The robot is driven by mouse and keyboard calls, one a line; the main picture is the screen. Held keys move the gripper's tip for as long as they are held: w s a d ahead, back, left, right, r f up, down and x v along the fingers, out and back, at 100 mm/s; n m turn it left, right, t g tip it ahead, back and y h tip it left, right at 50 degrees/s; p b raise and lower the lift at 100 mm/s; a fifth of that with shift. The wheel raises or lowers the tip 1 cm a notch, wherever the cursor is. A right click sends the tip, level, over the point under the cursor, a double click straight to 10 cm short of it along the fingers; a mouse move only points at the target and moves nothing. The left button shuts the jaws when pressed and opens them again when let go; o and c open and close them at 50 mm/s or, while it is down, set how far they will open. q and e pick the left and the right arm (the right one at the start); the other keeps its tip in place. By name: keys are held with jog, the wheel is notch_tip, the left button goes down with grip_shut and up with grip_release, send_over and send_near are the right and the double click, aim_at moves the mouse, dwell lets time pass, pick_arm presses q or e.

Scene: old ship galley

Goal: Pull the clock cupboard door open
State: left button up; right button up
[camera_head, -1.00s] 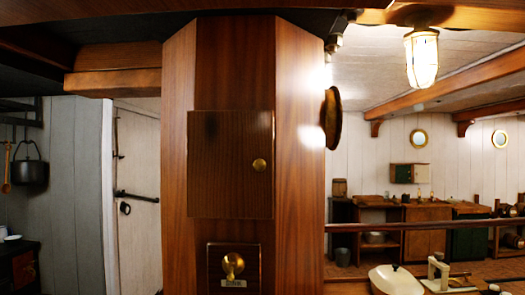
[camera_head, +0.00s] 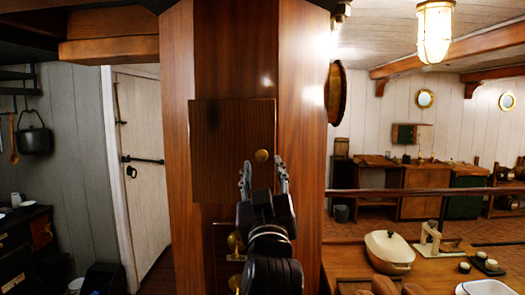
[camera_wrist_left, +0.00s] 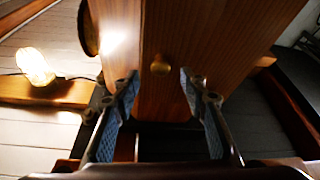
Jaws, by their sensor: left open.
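The clock cupboard door (camera_head: 222,140) is a flat dark wood panel on the wooden column, and it looks shut. Its round brass knob (camera_head: 262,155) sits near the door's right edge. My left gripper (camera_head: 263,175) is in front of the door's lower right part, fingers pointing up, open, with the knob showing between and slightly above the fingertips. In the left wrist view the knob (camera_wrist_left: 160,65) shows just beyond and between the open fingertips (camera_wrist_left: 158,80), touching neither. The gripper partly hides the brass fitting (camera_head: 235,242) below the door. My right gripper is not in view.
A round wooden-rimmed object (camera_head: 334,93) sticks out from the column's right side. A table (camera_head: 430,272) at lower right bears a cream dish (camera_head: 389,252) and cups. A black stove (camera_head: 25,245) stands at lower left. A white door (camera_head: 143,150) is left of the column.

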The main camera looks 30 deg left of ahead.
aim_at(262, 157)
pick_arm(q)
jog(key=p+x, duration=0.1)
jog(key=x, duration=0.2)
jog(key=shift+w+a+r+p, duration=0.2)
jog(key=shift+a+r+p, duration=0.05)
jog(key=shift+a+p, duration=0.05)
jog(key=shift+w+a, duration=0.15)
jog(key=shift+w, duration=0.1)
jog(key=shift+c, duration=0.4)
grip_shut()
